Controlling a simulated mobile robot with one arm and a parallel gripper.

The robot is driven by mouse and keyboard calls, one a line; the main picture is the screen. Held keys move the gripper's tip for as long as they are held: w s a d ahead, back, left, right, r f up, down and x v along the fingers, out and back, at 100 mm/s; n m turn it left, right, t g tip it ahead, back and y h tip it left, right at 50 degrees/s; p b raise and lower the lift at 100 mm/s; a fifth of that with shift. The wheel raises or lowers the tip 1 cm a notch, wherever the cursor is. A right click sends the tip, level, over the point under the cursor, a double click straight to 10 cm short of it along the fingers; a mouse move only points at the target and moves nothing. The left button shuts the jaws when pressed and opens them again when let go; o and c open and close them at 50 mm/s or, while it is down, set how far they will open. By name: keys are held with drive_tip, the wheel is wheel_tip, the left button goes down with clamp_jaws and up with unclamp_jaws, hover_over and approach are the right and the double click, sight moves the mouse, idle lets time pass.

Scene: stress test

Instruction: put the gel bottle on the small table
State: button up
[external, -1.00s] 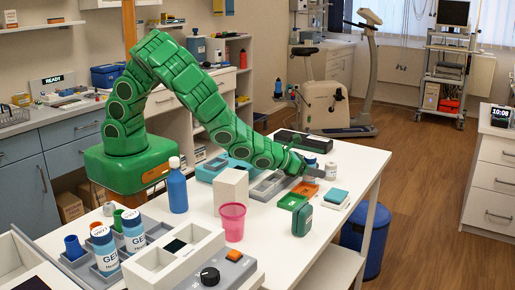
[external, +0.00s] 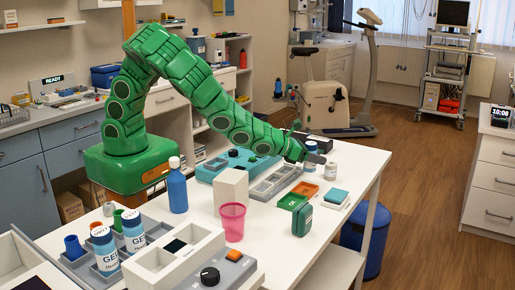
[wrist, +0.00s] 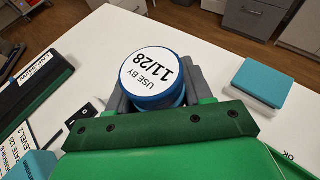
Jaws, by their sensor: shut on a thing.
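My gripper (external: 318,158) is shut on a blue-and-white bottle above the far right part of the white worktop (external: 352,160). In the wrist view its round lid (wrist: 152,72) reads "USE BY 11/28", with a grey finger on each side. The held bottle's side label is hidden or too small to read. Two white bottles with blue lids marked "GEL", one (external: 133,230) beside the other (external: 106,250), stand in a grey tray at the near left. A lower white surface (external: 335,268) shows below the worktop's near edge; I cannot tell if it is the small table.
Orange (external: 306,189) and green (external: 293,201) trays, a teal-topped box (external: 336,196) and a green case (external: 302,220) lie nearby. A pink cup (external: 232,222) and blue bottle (external: 177,190) stand further left.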

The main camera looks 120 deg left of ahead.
sight(316, 143)
drive_tip(key=shift+r, duration=2.6)
drive_tip(key=w+d+r+m+t+h, duration=0.1)
drive_tip(key=w+d+r+m+h, duration=0.1)
drive_tip(key=d+r, duration=0.55)
drive_tip(key=w+d+r+m+t+h, duration=0.15)
drive_tip(key=d+r, duration=0.25)
drive_tip(key=d, duration=0.6)
drive_tip(key=w+d+r+m+t+h, duration=0.1)
drive_tip(key=d+r+m+h, duration=0.1)
drive_tip(key=d+r, duration=0.5)
drive_tip(key=s+d+f+m+h, duration=0.1)
drive_tip(key=s+d+f, duration=0.35)
drive_tip(key=d, duration=0.65)
drive_tip(key=s+d+f+m+h, duration=0.15)
drive_tip(key=s+d+f, duration=0.3)
drive_tip(key=d, duration=0.75)
drive_tip(key=s+d+f+m+h, duration=0.15)
drive_tip(key=s+d+f, duration=0.3)
drive_tip(key=d, duration=0.65)
drive_tip(key=shift+n+t, duration=0.25)
drive_tip(key=shift+d+f, duration=0.1)
drive_tip(key=shift+f, duration=2.8)
drive_tip(key=shift+f, duration=0.25)
drive_tip(key=o, duration=1.3)
drive_tip(key=shift+s, duration=0.1)
